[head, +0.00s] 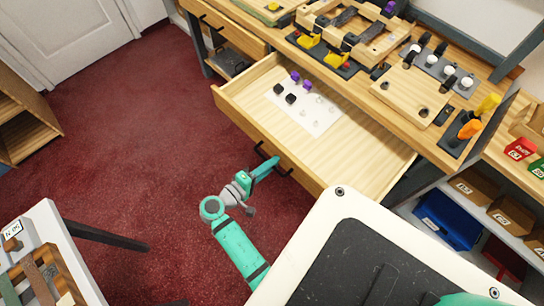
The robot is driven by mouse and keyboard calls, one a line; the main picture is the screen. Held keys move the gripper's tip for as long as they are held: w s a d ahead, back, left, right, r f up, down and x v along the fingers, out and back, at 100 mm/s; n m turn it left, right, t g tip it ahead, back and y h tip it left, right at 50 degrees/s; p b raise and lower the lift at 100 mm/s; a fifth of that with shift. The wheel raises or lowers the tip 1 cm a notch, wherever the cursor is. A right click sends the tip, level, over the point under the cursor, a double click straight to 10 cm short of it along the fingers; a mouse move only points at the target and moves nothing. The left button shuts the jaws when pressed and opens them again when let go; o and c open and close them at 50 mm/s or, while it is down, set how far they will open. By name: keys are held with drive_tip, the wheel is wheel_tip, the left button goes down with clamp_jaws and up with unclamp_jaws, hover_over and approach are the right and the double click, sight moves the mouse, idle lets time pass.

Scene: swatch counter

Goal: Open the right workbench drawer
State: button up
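The right workbench drawer (372,154) is pulled far out from under the bench top. Its pale wooden inside shows, and its front panel faces the lower left. A dark handle (286,173) is on that front panel. My gripper (276,163) is at the drawer front, right by the handle and overlapping part of it in the picture. I cannot tell whether its fingers are closed on the handle or only beside it. The workbench (408,124) runs along the upper right.
A white sheet (318,123) with black, purple and pale small pieces lies in the drawer. The left drawer (228,29) looks shut. Fixtures and orange-handled tools (470,128) stand on the bench. Red carpet (130,140) is free to the left; a white table (50,232) stands lower left.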

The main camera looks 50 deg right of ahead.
drive_tip(key=v, duration=1)
drive_tip(key=shift+a, duration=0.35)
drive_tip(key=shift+w, duration=0.2)
drive_tip(key=shift+d, duration=0.1)
